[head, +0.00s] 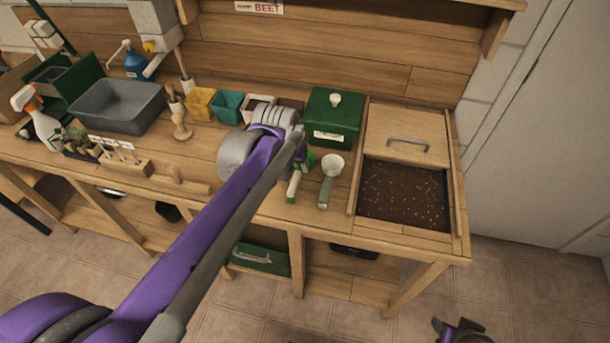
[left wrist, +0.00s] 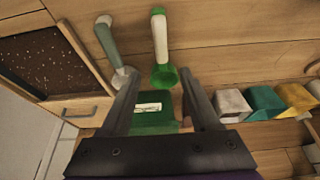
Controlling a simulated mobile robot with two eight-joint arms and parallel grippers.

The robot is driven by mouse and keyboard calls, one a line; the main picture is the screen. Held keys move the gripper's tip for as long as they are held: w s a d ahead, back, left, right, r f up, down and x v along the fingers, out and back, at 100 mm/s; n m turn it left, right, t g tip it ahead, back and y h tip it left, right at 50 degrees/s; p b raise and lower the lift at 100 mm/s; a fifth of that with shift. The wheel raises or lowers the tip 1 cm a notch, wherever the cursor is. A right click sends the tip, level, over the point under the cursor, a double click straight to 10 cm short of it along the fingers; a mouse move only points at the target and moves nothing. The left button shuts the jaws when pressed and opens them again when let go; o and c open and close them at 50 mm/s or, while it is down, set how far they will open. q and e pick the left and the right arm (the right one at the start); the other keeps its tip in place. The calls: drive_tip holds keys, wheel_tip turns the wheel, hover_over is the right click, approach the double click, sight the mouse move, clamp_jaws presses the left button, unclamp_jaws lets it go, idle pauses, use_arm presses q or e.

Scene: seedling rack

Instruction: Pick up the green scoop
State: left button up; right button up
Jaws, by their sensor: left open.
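The green scoop (head: 293,186) lies on the bench, with a white, green-tipped handle; its head is partly hidden by my left gripper (head: 301,155) in the head view. In the left wrist view the scoop (left wrist: 161,45) shows whole, its green head between and just beyond my open left fingers (left wrist: 158,75). The fingers hold nothing, and I cannot tell their height above the bench. A second scoop (head: 327,188) with a grey-green handle and pale head lies beside it. Part of what looks like my right gripper (head: 460,331) shows at the bottom edge; its jaws are unclear.
A green lidded box (head: 333,118) stands behind the scoops. A soil bin (head: 405,194) with a wooden lid is to the right. Small pots (head: 228,106) stand in a row at the back left, near a grey tub (head: 118,106). The bench's front edge is close to the scoops.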

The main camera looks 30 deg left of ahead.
sight(297, 173)
use_arm(q)
drive_tip(key=x, duration=0.5)
drive_tip(key=shift+w+a, duration=0.1)
drive_tip(key=shift+a, duration=0.1)
drive_tip(key=x, duration=0.5)
drive_tip(key=shift+w+f+b, duration=0.3)
drive_tip(key=shift+w+b, duration=0.05)
drive_tip(key=shift+w, duration=0.05)
clamp_jaws()
